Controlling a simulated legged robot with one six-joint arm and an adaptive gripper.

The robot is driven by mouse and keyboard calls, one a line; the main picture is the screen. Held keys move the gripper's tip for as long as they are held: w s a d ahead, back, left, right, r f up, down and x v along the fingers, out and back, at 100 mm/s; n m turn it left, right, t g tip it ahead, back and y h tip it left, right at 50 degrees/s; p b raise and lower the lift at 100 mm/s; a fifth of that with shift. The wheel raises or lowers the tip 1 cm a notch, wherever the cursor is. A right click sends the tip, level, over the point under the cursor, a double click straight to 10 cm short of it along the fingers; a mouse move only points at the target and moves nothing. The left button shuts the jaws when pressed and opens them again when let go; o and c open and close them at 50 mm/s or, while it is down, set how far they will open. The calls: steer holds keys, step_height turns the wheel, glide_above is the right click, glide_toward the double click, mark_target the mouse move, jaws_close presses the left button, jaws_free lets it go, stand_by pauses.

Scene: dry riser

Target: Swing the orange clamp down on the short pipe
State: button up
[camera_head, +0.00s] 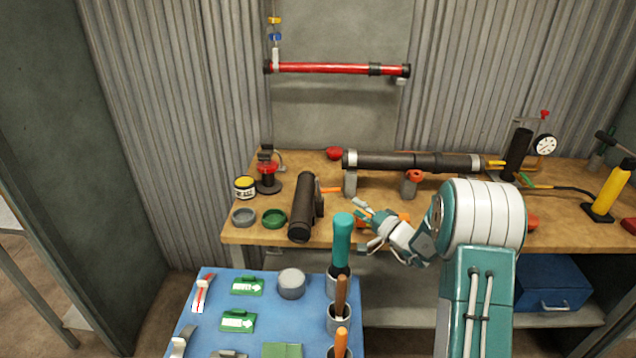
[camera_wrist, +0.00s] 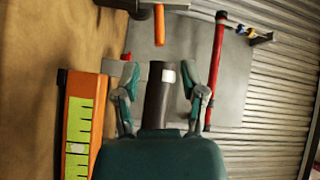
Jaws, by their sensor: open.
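The short dark pipe (camera_head: 302,208) lies at the left of the bench, its near end facing me. The orange clamp handle (camera_head: 330,190) sticks out sideways to the right from beside it. In the wrist view the orange handle (camera_wrist: 159,25) hangs from a grey bracket (camera_wrist: 176,6) at the top edge, beyond my fingertips. My gripper (camera_head: 366,222) is right of the short pipe and apart from the clamp. In the wrist view my gripper (camera_wrist: 164,80) is open, fingers wide apart. A dark pipe end with a pale patch (camera_wrist: 158,95) shows between them, not gripped.
A long dark pipe (camera_head: 405,160) rests on stands behind my gripper. An orange and yellow-green block (camera_wrist: 80,125) lies beside it. A red pipe (camera_head: 335,69) hangs on the wall. A blue mat (camera_head: 210,340) with tools and upright handles is in front.

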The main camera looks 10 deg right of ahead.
mark_target(335, 190)
steer(key=shift+w, duration=0.3)
steer(key=shift+w+d, duration=0.15)
steer(key=shift+w, duration=0.05)
steer(key=w, duration=0.3)
steer(key=shift+w+a, duration=0.2)
steer(key=shift+a, duration=0.1)
steer(key=w+a, duration=0.4)
steer(key=a, duration=0.1)
steer(key=shift+w+a, duration=0.1)
steer(key=shift+w, duration=0.25)
steer(key=shift+w+d, duration=0.1)
steer(key=shift+d, duration=0.65)
jaws_close()
steer(key=shift+a, duration=0.4)
